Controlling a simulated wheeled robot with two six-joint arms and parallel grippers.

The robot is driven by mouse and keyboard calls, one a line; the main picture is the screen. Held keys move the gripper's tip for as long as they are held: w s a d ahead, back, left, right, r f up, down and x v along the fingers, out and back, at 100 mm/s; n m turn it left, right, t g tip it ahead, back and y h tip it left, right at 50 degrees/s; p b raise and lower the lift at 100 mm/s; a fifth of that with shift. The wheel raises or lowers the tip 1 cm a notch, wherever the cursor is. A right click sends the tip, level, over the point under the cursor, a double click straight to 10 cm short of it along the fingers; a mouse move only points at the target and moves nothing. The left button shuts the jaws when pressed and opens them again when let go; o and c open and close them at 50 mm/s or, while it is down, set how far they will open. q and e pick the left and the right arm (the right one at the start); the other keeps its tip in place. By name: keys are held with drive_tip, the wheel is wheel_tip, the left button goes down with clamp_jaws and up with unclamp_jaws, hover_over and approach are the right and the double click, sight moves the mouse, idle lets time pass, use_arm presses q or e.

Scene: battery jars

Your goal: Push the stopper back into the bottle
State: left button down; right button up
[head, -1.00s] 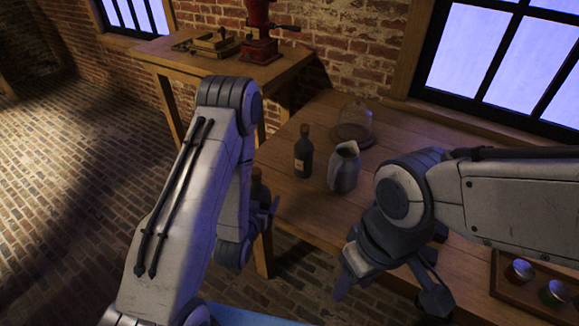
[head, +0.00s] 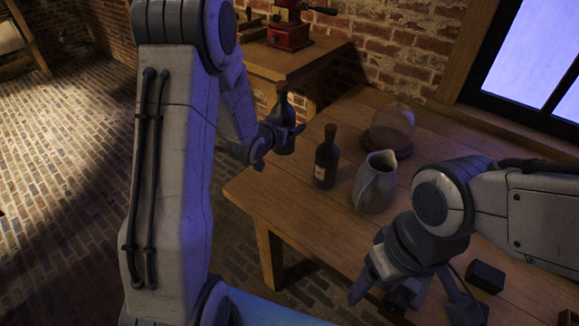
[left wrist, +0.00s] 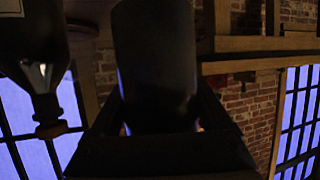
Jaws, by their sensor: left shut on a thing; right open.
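My left gripper (head: 288,134) is shut on a dark bottle (head: 284,112) with a brown stopper (head: 281,86) at its top. It holds this bottle roughly upright, near the table's left edge. A second dark bottle (head: 326,164) with a pale label stands on the table, with a brown stopper (head: 330,131) at its mouth. In the left wrist view the held bottle (left wrist: 155,60) is a dark cylinder between the jaws, and the other bottle (left wrist: 35,70) appears upside down. How deep either stopper sits is unclear. My right gripper (head: 411,298) is open and empty near the table's front.
A metal pitcher (head: 376,182) stands right of the standing bottle on the wooden table (head: 300,220). A glass dome (head: 392,128) is behind it. A dark block (head: 485,277) lies at the right front. A red grinder (head: 289,30) stands on a back table.

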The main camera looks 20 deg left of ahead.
use_arm(q)
drive_tip(key=shift+w+a+r, duration=0.25)
drive_tip(key=shift+w+r, duration=0.1)
drive_tip(key=shift+w, duration=0.2)
use_arm(e)
drive_tip(key=shift+w+f, duration=0.1)
drive_tip(key=shift+w, duration=0.3)
use_arm(q)
drive_tip(key=shift+f, duration=2.95)
use_arm(e)
drive_tip(key=shift+f, duration=0.3)
use_arm(q)
drive_tip(key=shift+f+b, duration=0.4)
drive_tip(key=shift+f, duration=1.7)
use_arm(e)
drive_tip(key=shift+f, duration=0.15)
